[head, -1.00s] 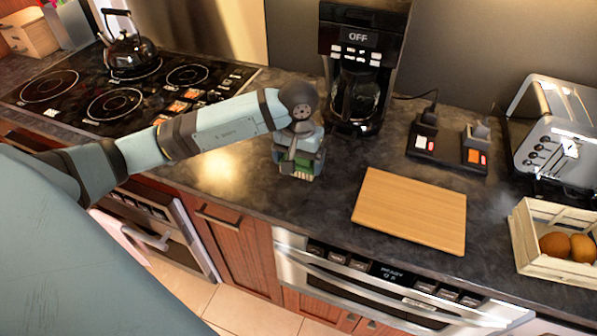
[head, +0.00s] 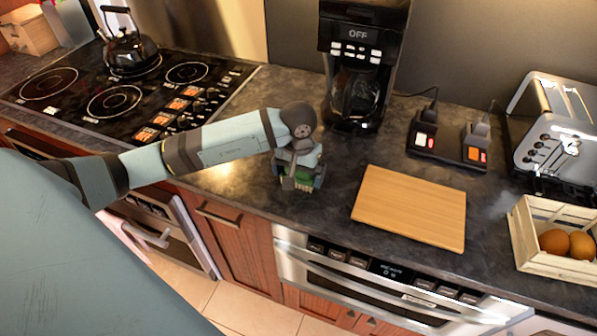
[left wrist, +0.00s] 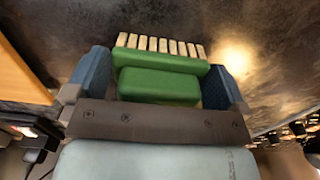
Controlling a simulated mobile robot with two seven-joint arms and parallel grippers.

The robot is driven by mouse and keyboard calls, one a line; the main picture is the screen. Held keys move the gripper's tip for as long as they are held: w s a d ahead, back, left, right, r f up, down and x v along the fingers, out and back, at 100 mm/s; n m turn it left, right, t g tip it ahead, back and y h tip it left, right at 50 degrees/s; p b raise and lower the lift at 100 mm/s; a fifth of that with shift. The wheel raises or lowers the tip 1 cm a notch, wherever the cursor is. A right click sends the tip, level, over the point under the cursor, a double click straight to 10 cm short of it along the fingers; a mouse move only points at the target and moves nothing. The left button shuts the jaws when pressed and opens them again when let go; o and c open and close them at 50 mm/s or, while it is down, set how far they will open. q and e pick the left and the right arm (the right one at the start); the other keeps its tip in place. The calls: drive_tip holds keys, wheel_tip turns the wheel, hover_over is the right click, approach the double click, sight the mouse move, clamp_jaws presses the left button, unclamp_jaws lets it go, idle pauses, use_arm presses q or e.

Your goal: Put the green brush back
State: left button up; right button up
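The green brush (left wrist: 160,83) with pale bristles sits between the two blue fingers of my left gripper (left wrist: 158,80) in the left wrist view. The fingers close on its two sides, and the bristles point away from the palm. In the head view the left gripper (head: 300,178) points down over the dark counter, left of the cutting board, and a little of the green brush (head: 290,182) shows between its fingers. I cannot tell whether the bristles touch the counter. My right gripper is not in view.
A wooden cutting board (head: 410,207) lies right of the gripper. A coffee maker (head: 360,65) stands behind. A toaster (head: 555,130) and a crate of round brown items (head: 540,262) stand at the right. A stove with a kettle (head: 128,50) is at the left. Counter around the gripper is clear.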

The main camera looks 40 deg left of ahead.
use_arm(q)
drive_tip(key=shift+r+p, duration=0.3)
drive_tip(key=shift+p, duration=0.05)
drive_tip(key=shift+r, duration=0.4)
wheel_tip(320, 180, up, 10)
drive_tip(key=shift+f+b, duration=0.15)
drive_tip(key=shift+b, duration=0.75)
drive_tip(key=shift+r, duration=0.65)
